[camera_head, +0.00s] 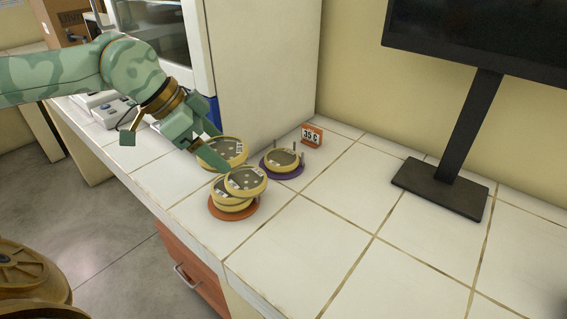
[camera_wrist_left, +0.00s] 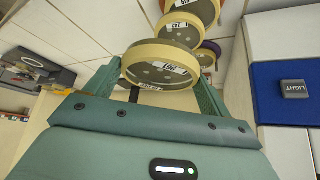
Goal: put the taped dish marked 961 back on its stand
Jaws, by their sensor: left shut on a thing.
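My left gripper (camera_head: 224,149) is shut on a round yellow-rimmed dish (camera_head: 214,155), one finger on each side. In the left wrist view the held dish (camera_wrist_left: 160,75) sits between the fingertips, and its label appears to read 961. Just in front of it in the head view, a stack of similar dishes (camera_head: 246,183) stands on an orange round stand (camera_head: 233,216); the top dish sits off-centre. Another dish (camera_head: 283,158) is on a purple stand (camera_head: 283,173) with upright pegs. My right gripper is not in view.
A small sign reading 35 C (camera_head: 312,136) stands behind the purple stand. The white incubator (camera_head: 262,75) rises behind the dishes. A monitor on a black foot (camera_head: 440,188) stands at the right. The tiled counter (camera_head: 330,225) is clear in front of it.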

